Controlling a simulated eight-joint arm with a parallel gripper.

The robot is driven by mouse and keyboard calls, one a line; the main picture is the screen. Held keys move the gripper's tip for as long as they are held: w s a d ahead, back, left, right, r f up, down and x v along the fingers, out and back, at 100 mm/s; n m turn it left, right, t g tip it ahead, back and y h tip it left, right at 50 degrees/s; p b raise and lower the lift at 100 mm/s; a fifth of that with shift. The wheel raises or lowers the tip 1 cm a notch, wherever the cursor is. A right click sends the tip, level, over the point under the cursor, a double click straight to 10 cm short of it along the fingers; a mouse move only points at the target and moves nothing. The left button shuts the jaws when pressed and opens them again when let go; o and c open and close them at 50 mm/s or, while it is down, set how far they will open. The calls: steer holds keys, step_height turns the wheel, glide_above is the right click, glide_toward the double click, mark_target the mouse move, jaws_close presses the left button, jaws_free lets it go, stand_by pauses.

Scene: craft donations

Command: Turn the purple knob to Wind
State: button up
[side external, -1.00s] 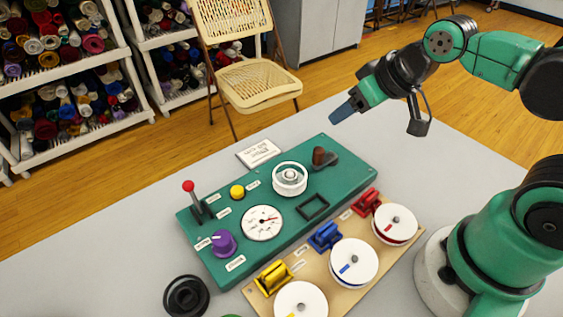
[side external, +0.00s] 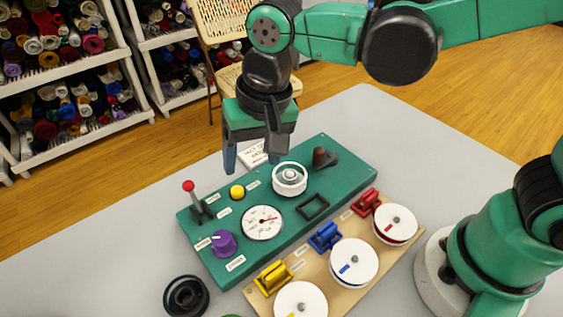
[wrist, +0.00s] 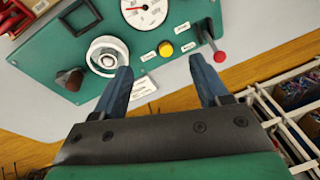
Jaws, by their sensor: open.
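The purple knob (side external: 223,243) sits at the near left end of the green panel (side external: 285,238), with a pale pointer line on its top and small labels beside it, too small to read. My gripper (side external: 252,160) points down above the far edge of the panel, beyond the knob and well apart from it. Its two blue fingers are spread with nothing between them. In the wrist view my gripper (wrist: 160,75) is also open, with the white dial (wrist: 107,57) by one finger and the yellow button (wrist: 166,49) between and beyond the fingertips. The knob is outside the wrist view.
A red-tipped lever (side external: 189,187) stands near the knob, with a round gauge (side external: 262,222) to its right. A brown-topped handle (side external: 320,157) rises at the far end. A wooden board (side external: 375,267) with coloured clips and white discs lies in front. A black ring (side external: 186,297) lies at lower left.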

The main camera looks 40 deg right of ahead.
steer(key=m+g, duration=0.1)
steer(key=g, duration=0.1)
glide_above(221, 237)
step_height(221, 237, down, 3)
steer(key=shift+d+f+h, duration=0.1)
steer(key=shift+h, duration=0.3)
steer(key=shift+s+f, duration=0.1)
steer(key=shift+f, duration=2.65)
jaws_close()
